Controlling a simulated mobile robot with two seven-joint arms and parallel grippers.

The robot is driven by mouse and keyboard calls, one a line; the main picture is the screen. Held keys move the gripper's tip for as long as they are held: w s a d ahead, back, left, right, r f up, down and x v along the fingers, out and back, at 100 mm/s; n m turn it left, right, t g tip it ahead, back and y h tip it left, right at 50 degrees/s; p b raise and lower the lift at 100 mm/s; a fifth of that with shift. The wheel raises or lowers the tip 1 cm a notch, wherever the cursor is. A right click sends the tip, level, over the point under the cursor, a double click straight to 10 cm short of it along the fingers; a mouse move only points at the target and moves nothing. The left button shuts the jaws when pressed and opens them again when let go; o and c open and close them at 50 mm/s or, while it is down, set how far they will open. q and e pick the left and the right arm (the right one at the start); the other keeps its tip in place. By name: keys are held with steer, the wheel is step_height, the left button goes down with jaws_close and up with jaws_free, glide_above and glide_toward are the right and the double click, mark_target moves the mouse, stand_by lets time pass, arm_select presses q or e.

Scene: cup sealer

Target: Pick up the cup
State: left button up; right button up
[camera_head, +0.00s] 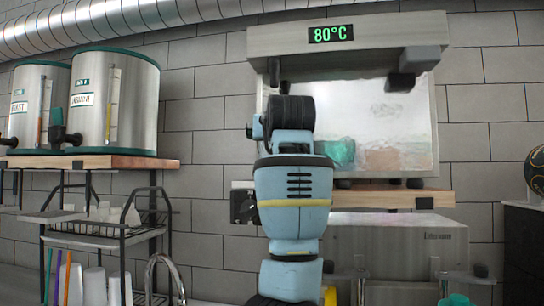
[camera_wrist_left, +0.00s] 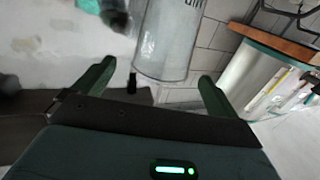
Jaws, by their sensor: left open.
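In the left wrist view, a clear, greyish cup (camera_wrist_left: 168,38) is just beyond the fingertips of my left gripper (camera_wrist_left: 158,72). The gripper is open, and gaps show between the cup and both fingers. In the head view, my blue arm rises in the middle and hides its gripper and the cup there. My right gripper does not show clearly in either view.
A machine (camera_head: 388,122) with an 80°C display stands on a wooden shelf behind my arm. Below are a black wire rack (camera_head: 95,238) and white cups (camera_head: 95,287). Teal-topped items (camera_head: 458,299) are at bottom right.

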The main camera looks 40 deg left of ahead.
arm_select(q)
steer(key=x, duration=0.4)
steer(key=shift+w+a, duration=0.15)
steer(key=shift+a, duration=0.2)
steer(key=shift+c, duration=0.5)
steer(key=c, duration=1.2)
steer(key=shift+r, duration=0.1)
steer(key=shift+c, duration=0.4)
steer(key=shift+r, duration=0.1)
step_height(320, 180, up, 10)
